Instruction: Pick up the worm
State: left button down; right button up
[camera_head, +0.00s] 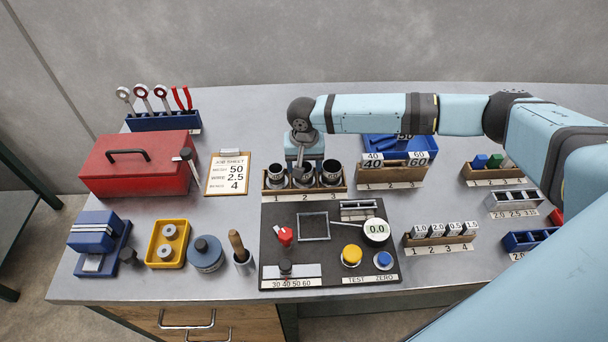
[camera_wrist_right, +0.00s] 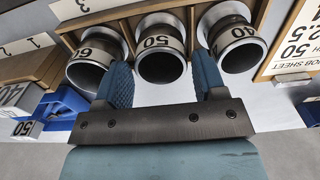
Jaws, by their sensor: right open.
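Three dark hollow cylinders, which seem to be the worms, stand in a wooden rack (camera_head: 318,192) with slots 1, 2 and 3. In the right wrist view their labels read 60 (camera_wrist_right: 88,70), 50 (camera_wrist_right: 160,68) and 40 (camera_wrist_right: 236,48). My right gripper (camera_wrist_right: 163,82) is open, its two blue fingers spread on either side of the middle cylinder marked 50. Contact between fingers and cylinder cannot be made out. In the head view the right gripper (camera_head: 303,166) is above the middle of the rack and partly hides the middle cylinder. My left gripper is not in view.
A job sheet (camera_head: 230,174) reads 50, 2.5 and 4. A black board (camera_head: 330,240) with a dial, buttons and a square frame lies in front of the rack. A red toolbox (camera_head: 137,165) stands left. A blue bin (camera_head: 400,148) and small racks stand right.

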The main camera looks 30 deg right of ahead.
jog(key=shift+f, duration=0.75)
jog(key=c, duration=0.9)
jog(key=shift+r, duration=0.2)
